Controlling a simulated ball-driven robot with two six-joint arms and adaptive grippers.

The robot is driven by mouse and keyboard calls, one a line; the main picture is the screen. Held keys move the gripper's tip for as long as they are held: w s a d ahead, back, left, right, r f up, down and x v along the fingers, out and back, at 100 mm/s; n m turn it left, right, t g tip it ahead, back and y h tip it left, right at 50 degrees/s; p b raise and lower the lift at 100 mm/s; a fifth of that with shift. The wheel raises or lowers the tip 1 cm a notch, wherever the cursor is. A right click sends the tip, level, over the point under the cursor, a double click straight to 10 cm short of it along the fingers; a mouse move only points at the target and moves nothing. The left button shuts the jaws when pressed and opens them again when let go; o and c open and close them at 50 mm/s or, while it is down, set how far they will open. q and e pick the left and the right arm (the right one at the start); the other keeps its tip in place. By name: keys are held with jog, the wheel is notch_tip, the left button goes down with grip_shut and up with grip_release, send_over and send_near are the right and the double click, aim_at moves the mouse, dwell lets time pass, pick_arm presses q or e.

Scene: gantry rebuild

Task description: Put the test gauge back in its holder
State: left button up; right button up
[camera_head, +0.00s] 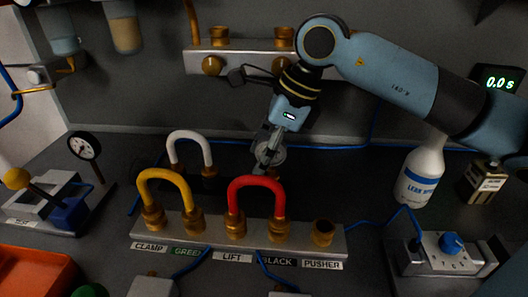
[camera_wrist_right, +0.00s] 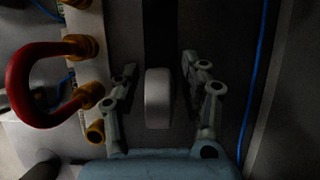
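My right gripper (camera_head: 264,164) reaches down behind the red hose loop (camera_head: 257,182). In the right wrist view its two fingers (camera_wrist_right: 160,90) stand apart, with a pale rounded piece (camera_wrist_right: 158,98) between them and visible gaps on both sides. In the head view a grey round piece (camera_head: 277,156) shows partly behind the fingers; it may be the test gauge, but its face is not visible. A dial gauge (camera_head: 84,147) with a white face and black rim stands at the left. I cannot tell which thing is the holder. My left gripper is not in view.
A front manifold (camera_head: 290,247) carries the yellow (camera_head: 165,176) and red loops and an empty brass socket (camera_head: 323,232). A white loop (camera_head: 190,137) stands behind. A bottle (camera_head: 422,173) and a blue-knob box (camera_head: 440,255) stand right, an orange bin (camera_head: 30,270) front left.

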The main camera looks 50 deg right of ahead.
jog(key=v, duration=0.6)
jog(key=shift+s+d+r, duration=0.15)
jog(key=shift+d+r, duration=0.1)
jog(key=shift+s+r, duration=0.15)
jog(key=shift+r, duration=0.5)
dwell(0.5)
